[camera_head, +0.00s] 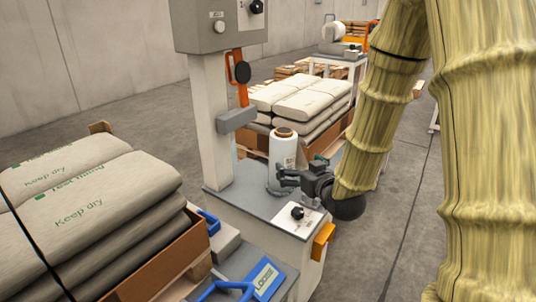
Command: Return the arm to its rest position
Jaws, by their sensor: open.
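My arm, in a yellow-tan ribbed sleeve, comes down from the upper right of the head view. My dark gripper (282,180) points left at its end, above the grey-topped white machine base. It is open. A white film roll (284,146) with a brown core stands upright right behind the gripper in this view. The gripper hides the roll's lower part, and I cannot tell whether they touch. Nothing shows held between the fingers.
A light grey column (210,120) with a control box (218,25) rises left of the gripper. Stacked sacks (85,205) fill the left front; more sacks (300,98) stand behind. A blue-handled item (258,281) lies at the front. Open concrete floor (395,225) shows at right.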

